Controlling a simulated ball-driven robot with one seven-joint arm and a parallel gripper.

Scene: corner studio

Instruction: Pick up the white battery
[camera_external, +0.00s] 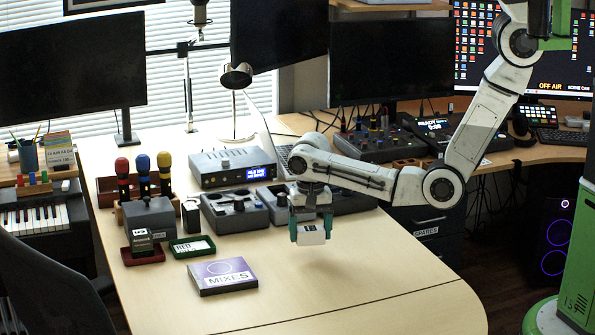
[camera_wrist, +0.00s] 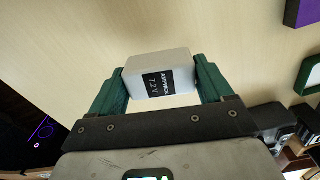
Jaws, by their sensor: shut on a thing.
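The white battery (camera_wrist: 150,66) is a small block with a black label that reads 7.2 V. My gripper (camera_wrist: 158,82) is shut on it, with one green finger at each side in the wrist view. In the external view the white battery (camera_external: 312,237) hangs between the green fingertips of my gripper (camera_external: 311,232). It appears to be above the wooden table (camera_external: 330,290), clear of the other objects. The wrist view shows bare wood behind it.
A purple MIXES case (camera_external: 222,276) lies on the table at left. A green tray labelled RED (camera_external: 192,247) and a dark red tray (camera_external: 143,256) lie behind it. Grey audio devices (camera_external: 236,210) stand behind my gripper. The table's front right is bare.

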